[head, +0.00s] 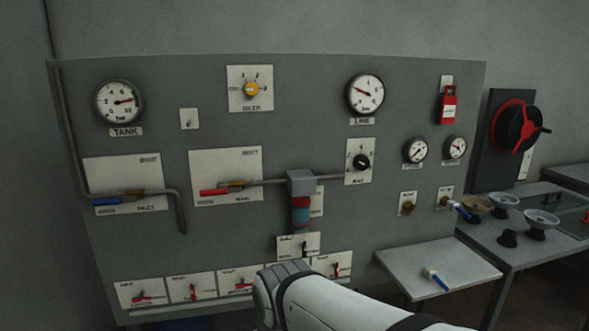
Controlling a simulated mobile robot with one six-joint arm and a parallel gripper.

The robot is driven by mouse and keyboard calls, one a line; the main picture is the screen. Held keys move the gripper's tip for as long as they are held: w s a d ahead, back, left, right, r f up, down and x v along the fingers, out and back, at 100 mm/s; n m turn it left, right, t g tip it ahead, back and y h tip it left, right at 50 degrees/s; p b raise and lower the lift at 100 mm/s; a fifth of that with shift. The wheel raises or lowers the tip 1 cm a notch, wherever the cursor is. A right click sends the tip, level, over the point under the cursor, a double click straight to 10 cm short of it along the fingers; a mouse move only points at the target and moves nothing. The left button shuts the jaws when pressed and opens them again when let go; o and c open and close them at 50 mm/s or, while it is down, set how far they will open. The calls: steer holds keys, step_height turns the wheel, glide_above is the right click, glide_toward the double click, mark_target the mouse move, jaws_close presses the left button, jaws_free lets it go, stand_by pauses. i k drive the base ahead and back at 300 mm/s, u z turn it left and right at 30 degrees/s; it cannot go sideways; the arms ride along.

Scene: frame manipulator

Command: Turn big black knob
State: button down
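A black round knob (361,161) with a light pointer mark sits on a white plate on the grey panel, right of centre and below the LINE gauge. A larger black round part (518,128) with a red ring and red handle is on a dark board at the right. I cannot tell from the picture which of the two the task means. My white arm (330,302) rises from the bottom edge in front of the panel's lower part. My gripper's fingers do not show, and nothing touches either black part.
The panel (330,95) holds gauges, a yellow knob (251,89), a red lock (449,104), blue and red lever handles, and several lower switches. A grey box with a cylinder (300,214) juts out centrally. A shelf (415,270) and a table with bowls stand right.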

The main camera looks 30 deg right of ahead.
mark_target(361, 162)
steer(key=u, duration=0.05)
steer(key=k, duration=0.75)
steer(key=z, duration=0.85)
steer(key=i, duration=1.3)
steer(key=z, duration=0.65)
